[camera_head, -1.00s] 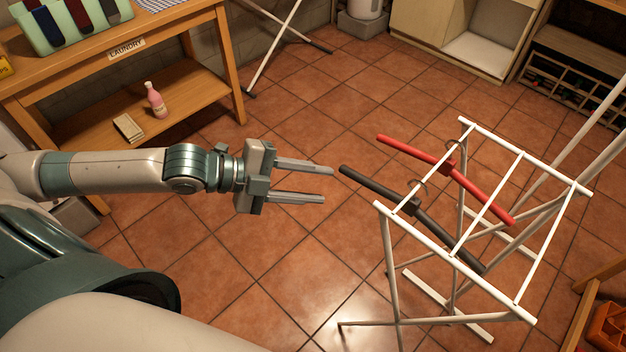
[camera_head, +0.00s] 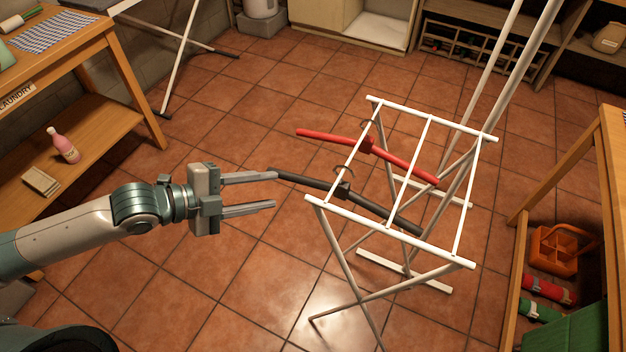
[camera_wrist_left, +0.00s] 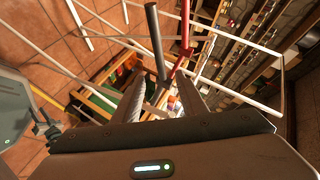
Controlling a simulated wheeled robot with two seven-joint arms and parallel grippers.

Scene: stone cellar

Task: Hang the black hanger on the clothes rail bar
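The black hanger (camera_head: 385,207) hangs by its hook from the left bar of the white clothes rail (camera_head: 390,238), with its arms sloping to the lower right. A red hanger (camera_head: 408,163) hangs on the same bar, farther back. My left gripper (camera_head: 274,190) is open and empty, with its fingertips at the black hanger's left end; I cannot tell whether they touch. In the left wrist view, the black hanger (camera_wrist_left: 156,40) lies ahead of the spread fingers (camera_wrist_left: 162,98), beside the red hanger (camera_wrist_left: 185,25). My right gripper is not in view.
A wooden laundry table (camera_head: 118,90) with a pink bottle (camera_head: 63,145) on its lower shelf stands at left. At right, another wooden table (camera_head: 560,165) has an orange caddy (camera_head: 556,250) beneath it. Tiled floor in front of the rail is clear.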

